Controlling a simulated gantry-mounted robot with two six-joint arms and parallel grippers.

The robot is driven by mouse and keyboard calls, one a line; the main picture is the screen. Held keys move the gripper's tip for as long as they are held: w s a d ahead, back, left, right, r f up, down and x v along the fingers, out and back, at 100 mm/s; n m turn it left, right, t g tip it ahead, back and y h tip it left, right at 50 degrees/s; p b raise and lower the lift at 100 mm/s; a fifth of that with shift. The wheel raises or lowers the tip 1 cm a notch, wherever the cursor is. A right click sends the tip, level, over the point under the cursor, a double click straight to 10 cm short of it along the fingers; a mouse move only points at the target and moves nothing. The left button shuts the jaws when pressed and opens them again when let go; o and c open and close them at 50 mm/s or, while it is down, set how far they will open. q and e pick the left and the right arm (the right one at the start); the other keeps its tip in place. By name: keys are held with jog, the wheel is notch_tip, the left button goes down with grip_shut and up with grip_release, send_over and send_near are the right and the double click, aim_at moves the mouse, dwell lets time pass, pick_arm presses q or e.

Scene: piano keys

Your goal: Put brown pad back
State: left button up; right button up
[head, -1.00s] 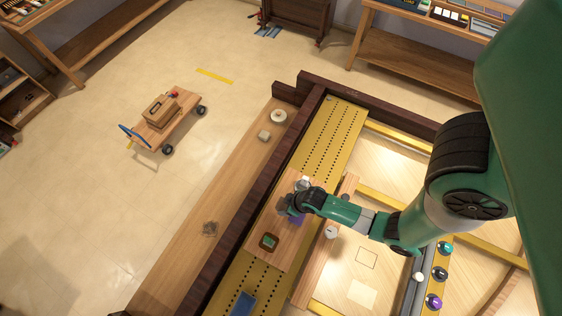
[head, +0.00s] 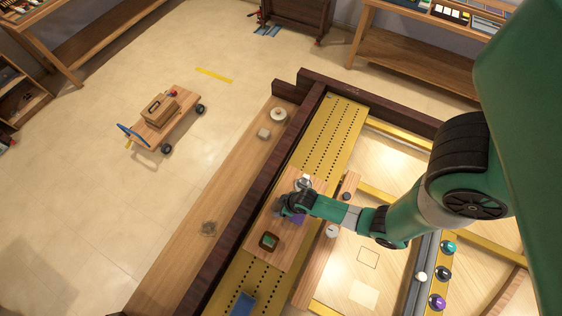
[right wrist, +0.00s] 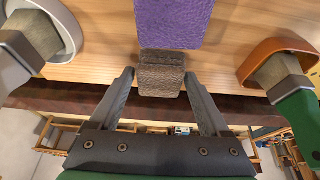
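The brown pad (right wrist: 160,80) is a small rough-textured block in the right wrist view, at the near side of a purple block (right wrist: 172,22). My right gripper (right wrist: 159,74) is open, with one finger on each side of the pad. The finger gaps are narrow, and I cannot tell whether either finger touches it. In the head view my right gripper (head: 283,208) is low over the wooden board (head: 262,262) and hides the pad. The purple block (head: 298,218) shows just beside the gripper. My left gripper is not in view.
A white-rimmed holder (right wrist: 70,22) and a brown-rimmed holder (right wrist: 262,76) flank the gripper. In the head view, the brown tray (head: 262,246) holds a green piece. A blue block (head: 243,303) lies farther down the yellow perforated strip (head: 325,135). The outer wooden ledge is mostly clear.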

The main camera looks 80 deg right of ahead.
jog(key=shift+o, duration=0.8)
jog(key=shift+r, duration=0.35)
jog(key=p+v, duration=0.2)
jog(key=v, duration=0.5)
jog(key=shift+p, duration=0.4)
jog(key=shift+s+r, duration=0.1)
